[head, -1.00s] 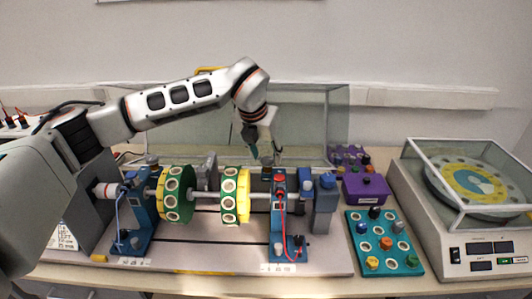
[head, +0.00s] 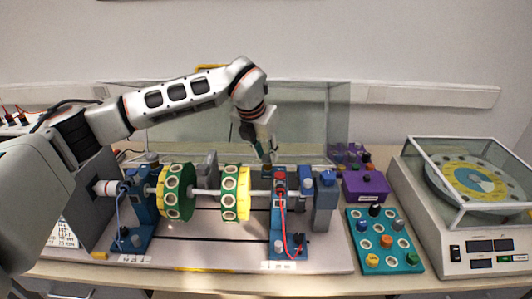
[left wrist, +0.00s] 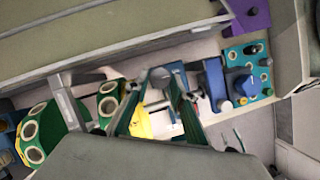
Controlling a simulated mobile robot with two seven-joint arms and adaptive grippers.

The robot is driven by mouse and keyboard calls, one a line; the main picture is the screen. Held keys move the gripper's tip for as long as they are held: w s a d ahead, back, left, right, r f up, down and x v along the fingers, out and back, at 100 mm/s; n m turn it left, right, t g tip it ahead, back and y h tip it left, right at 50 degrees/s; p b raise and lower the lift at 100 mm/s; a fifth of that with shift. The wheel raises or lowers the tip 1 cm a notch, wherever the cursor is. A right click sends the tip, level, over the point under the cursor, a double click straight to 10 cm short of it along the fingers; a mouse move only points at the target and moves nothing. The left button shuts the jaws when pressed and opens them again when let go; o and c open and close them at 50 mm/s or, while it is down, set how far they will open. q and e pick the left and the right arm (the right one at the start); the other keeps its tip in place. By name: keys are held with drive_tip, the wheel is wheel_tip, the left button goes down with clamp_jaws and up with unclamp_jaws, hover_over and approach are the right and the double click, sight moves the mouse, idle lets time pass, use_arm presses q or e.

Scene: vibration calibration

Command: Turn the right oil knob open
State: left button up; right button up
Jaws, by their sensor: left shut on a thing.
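The right bearing block (head: 278,215) is a blue upright at the right end of the rotor shaft. My left gripper (head: 267,158) reaches down to the top of this block from above. It is shut on the right oil knob, which is mostly hidden between the fingertips. In the left wrist view, the two dark green fingers of my left gripper (left wrist: 158,84) come together at a small grey piece by the blue block top. The left oil knob (head: 152,158) is a grey cap on the left blue block. My right gripper is not in view.
Two green-and-yellow discs (head: 232,195) sit on the shaft. A clear cover (head: 310,115) stands behind the rig. To the right are a purple box (head: 365,186), a teal knob board (head: 384,262) and a balance machine (head: 470,215).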

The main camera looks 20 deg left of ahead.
use_arm(q)
drive_tip(key=m, duration=0.1)
drive_tip(key=m+h, duration=0.1)
drive_tip(key=m, duration=0.2)
drive_tip(key=shift+w+a+g+h, duration=0.1)
drive_tip(key=shift+a+g+h, duration=0.15)
drive_tip(key=shift+g+h, duration=0.05)
drive_tip(key=m+g+h, duration=0.1)
drive_tip(key=m, duration=0.2)
drive_tip(key=shift+w+a+m, duration=0.1)
drive_tip(key=shift+w+m, duration=0.05)
drive_tip(key=shift+m, duration=0.25)
drive_tip(key=m+g, duration=0.1)
drive_tip(key=m, duration=0.1)
drive_tip(key=m+g+h, duration=0.1)
drive_tip(key=m, duration=0.2)
drive_tip(key=shift+w+r, duration=0.1)
drive_tip(key=shift+w, duration=0.1)
drive_tip(key=shift+w+m+g, duration=0.15)
drive_tip(key=shift+m+g, duration=0.55)
drive_tip(key=shift+m, duration=1.4)
drive_tip(key=o, duration=1.1)
